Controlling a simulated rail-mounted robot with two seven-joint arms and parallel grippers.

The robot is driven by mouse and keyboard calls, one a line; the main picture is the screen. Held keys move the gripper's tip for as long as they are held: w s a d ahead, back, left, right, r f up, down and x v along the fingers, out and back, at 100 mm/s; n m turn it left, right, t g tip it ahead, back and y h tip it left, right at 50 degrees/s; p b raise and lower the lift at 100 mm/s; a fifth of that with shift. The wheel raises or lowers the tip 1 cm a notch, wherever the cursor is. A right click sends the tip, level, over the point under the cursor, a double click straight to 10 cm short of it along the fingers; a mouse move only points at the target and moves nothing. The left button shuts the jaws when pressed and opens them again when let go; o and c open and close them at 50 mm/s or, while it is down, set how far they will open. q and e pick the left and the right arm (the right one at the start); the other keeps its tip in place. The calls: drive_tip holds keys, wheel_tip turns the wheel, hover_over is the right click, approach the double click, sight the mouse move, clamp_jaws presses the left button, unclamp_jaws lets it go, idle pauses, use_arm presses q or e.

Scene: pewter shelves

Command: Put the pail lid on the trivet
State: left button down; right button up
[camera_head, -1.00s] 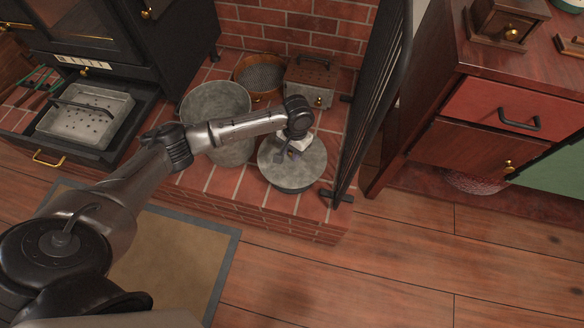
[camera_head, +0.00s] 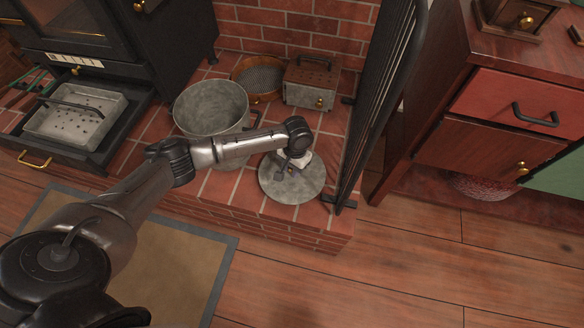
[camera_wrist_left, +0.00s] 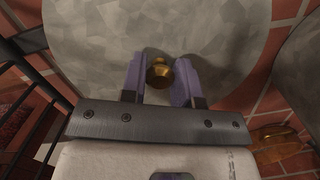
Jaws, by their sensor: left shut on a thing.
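The pail lid (camera_head: 300,189) is a round grey metal disc with a brass knob. It lies about level over the right front of the brick hearth. My left gripper (camera_head: 290,168) is above its middle, pointing down, and is shut on the knob. In the left wrist view the knob (camera_wrist_left: 158,74) sits between the two purple-grey fingers (camera_wrist_left: 158,82), with the lid (camera_wrist_left: 95,40) spread beyond. I cannot make out the trivet; anything beneath the lid is hidden. Whether the lid touches something below is unclear. My right gripper is not in view.
The open grey pail (camera_head: 212,108) stands just left of the lid. Behind are a round sieve (camera_head: 258,78) and a metal box with a wooden top (camera_head: 312,82). A black folding screen (camera_head: 375,100) stands close on the right. The stove drawer (camera_head: 85,150) is open at left.

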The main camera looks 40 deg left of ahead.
use_arm(q)
drive_tip(key=c, duration=1.3)
unclamp_jaws()
drive_tip(key=shift+a+f, duration=0.15)
drive_tip(key=shift+c, duration=0.2)
drive_tip(key=o, duration=0.5)
